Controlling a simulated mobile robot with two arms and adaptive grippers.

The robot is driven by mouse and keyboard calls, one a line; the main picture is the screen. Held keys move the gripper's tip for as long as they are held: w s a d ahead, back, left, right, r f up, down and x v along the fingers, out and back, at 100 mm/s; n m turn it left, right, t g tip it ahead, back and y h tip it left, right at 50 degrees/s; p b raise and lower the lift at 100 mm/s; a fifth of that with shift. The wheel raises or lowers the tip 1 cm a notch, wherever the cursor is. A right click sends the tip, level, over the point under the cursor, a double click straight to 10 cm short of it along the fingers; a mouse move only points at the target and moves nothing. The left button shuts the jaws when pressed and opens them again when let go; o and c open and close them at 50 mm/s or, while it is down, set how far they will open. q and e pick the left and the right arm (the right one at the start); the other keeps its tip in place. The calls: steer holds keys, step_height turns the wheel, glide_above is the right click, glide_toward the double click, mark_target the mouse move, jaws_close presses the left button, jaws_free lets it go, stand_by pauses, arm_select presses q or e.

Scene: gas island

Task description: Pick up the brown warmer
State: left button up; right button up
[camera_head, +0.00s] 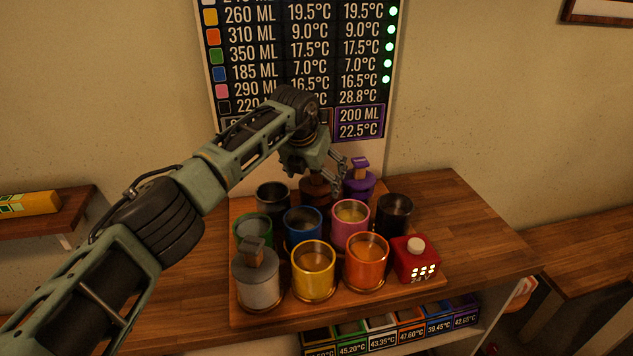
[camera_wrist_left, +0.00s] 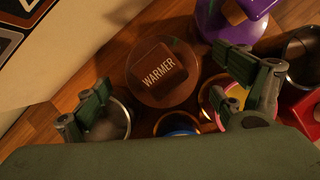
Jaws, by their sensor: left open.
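The brown warmer (camera_head: 313,190) stands at the back of the wooden tray (camera_head: 237,315), partly hidden by my left gripper. In the left wrist view the brown warmer (camera_wrist_left: 150,94) shows from above, with a block-shaped top marked WARMER. My left gripper (camera_head: 335,178) is open and empty above the tray's back row. Its fingers (camera_wrist_left: 166,92) are spread on both sides of the warmer in the left wrist view, apart from it. How high the fingertips are above it is hard to tell. My right gripper is not in view.
The purple warmer (camera_head: 359,182) stands close to the right of the brown one. A dark cup (camera_head: 273,200) is to its left, with blue (camera_head: 303,228) and pink (camera_head: 350,220) cups in front. The wall chart (camera_head: 300,60) rises behind. Bare counter (camera_head: 450,205) lies right.

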mark_target(316, 184)
arm_select(q)
steer(key=shift+w+d+f, duration=0.1)
steer(key=shift+w+f, duration=0.15)
steer(key=shift+f, duration=0.25)
steer(key=shift+x, duration=0.95)
steer(key=shift+f, duration=0.1)
steer(key=c, duration=1.4)
steer(key=shift+c, duration=0.2)
